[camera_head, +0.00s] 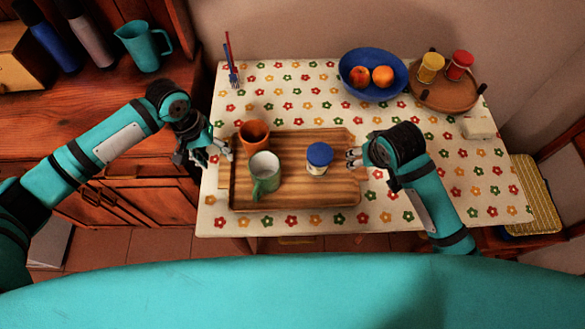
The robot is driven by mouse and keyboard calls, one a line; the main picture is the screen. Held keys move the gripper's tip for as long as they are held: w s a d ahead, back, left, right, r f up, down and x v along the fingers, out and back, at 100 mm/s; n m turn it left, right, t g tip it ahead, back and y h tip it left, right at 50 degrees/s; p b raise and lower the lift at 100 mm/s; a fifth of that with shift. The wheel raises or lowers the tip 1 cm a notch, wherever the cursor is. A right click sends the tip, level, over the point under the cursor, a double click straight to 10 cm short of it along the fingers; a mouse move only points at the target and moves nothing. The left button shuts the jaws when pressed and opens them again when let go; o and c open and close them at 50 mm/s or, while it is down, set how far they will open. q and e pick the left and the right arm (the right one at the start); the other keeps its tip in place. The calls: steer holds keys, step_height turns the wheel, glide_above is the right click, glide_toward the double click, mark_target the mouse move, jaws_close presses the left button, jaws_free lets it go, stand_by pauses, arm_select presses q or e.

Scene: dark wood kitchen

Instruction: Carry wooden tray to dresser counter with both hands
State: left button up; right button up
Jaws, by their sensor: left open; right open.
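The wooden tray (300,194) lies flat on a table with a flowered cloth. On it stand an orange-brown cup (254,134), a green mug (266,178) with a pale inside, and a small jar with a blue lid (319,156). My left gripper (222,152) is open at the tray's left edge. My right gripper (354,158) is open at the tray's right edge. I cannot tell whether either one touches the tray. The dresser counter (125,100) is the dark wood surface at the left.
A blue bowl (352,84) with orange fruit and a round wooden stand (436,99) with two shakers are at the table's back right. Cutlery (232,66) lies at the back left. A teal jug (146,46) and bottles stand at the counter's back; its front looks clear. A chair (530,190) is at right.

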mark_target(226, 168)
arm_select(q)
steer(key=f, duration=0.3)
steer(key=d+f, duration=0.1)
steer(key=f, duration=0.2)
steer(key=shift+d+f, duration=0.15)
steer(key=shift+f, duration=0.25)
arm_select(e)
steer(key=x, duration=0.7)
steer(key=shift+r, duration=0.1)
arm_select(q)
steer(key=shift+c, duration=0.2)
arm_select(e)
steer(key=shift+c, duration=0.4)
arm_select(q)
steer(key=c, duration=0.9)
arm_select(e)
steer(key=c, duration=0.9)
arm_select(q)
jaws_close()
arm_select(e)
steer(key=shift+a, duration=0.1)
jaws_close()
arm_select(q)
steer(key=shift+r, duration=0.1)
steer(key=shift+w, duration=0.1)
arm_select(e)
steer(key=shift+w+r, duration=0.1)
